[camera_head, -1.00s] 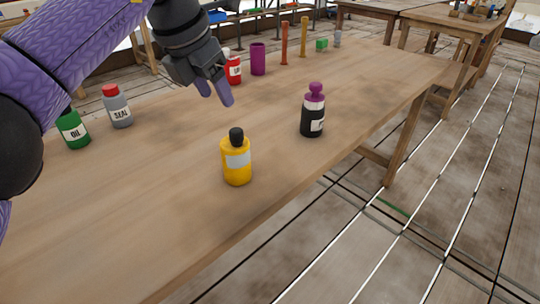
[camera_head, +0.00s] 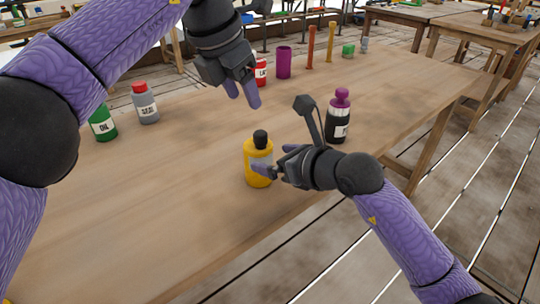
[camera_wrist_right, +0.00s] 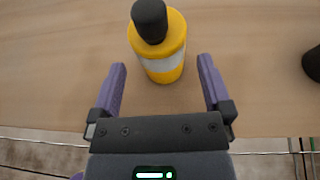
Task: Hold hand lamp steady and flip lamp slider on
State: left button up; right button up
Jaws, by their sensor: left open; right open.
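A yellow bottle-shaped object with a pale band and black top (camera_head: 258,167) stands upright near the table's front edge. No slider shows on it, and I cannot tell whether it is the hand lamp. My right gripper (camera_head: 270,163) is open at its right side. In the right wrist view, the open right gripper (camera_wrist_right: 162,68) has a finger to each side of the near part of the yellow object (camera_wrist_right: 172,45), with gaps on both sides. My left gripper (camera_head: 242,94) is open and empty above the table, farther back.
A black bottle with a purple top (camera_head: 338,120) stands right of my right gripper. Green OIL (camera_head: 102,123) and grey SEAL (camera_head: 145,103) bottles stand at left. A red-and-white bottle (camera_head: 261,73), purple cup (camera_head: 284,62) and upright sticks (camera_head: 310,48) stand behind. The left middle of the wooden table (camera_head: 165,190) is clear.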

aim_at(258, 155)
jog(key=x, duration=0.6)
jog(key=c, duration=1.1)
pick_arm(q)
jog(key=shift+c, duration=1.1)
pick_arm(e)
jog(key=shift+c, duration=0.2)
pick_arm(q)
jog(key=shift+s+f+n, duration=0.1)
jog(key=shift+f+n, duration=0.1)
jog(key=shift+n, duration=0.4)
jog(key=shift+c, duration=1.2)
pick_arm(e)
jog(key=shift+d, duration=0.1)
pick_arm(q)
jog(key=n, duration=0.3)
jog(key=s+n+h, duration=0.1)
jog(key=n, duration=0.2)
jog(key=s+a+f+n, duration=0.1)
jog(key=n, duration=0.2)
jog(key=shift+s+h, duration=0.25)
jog(key=shift+h, duration=0.15)
grip_shut()
jog(key=s+a+n+t+h, duration=0.1)
jog(key=s+a+n, duration=0.2)
jog(key=n, duration=1.2)
jog(key=shift+s+a+n+t, duration=0.3)
jog(key=shift+s+t, duration=0.1)
jog(key=shift+s, duration=0.85)
jog(key=shift+r, duration=0.1)
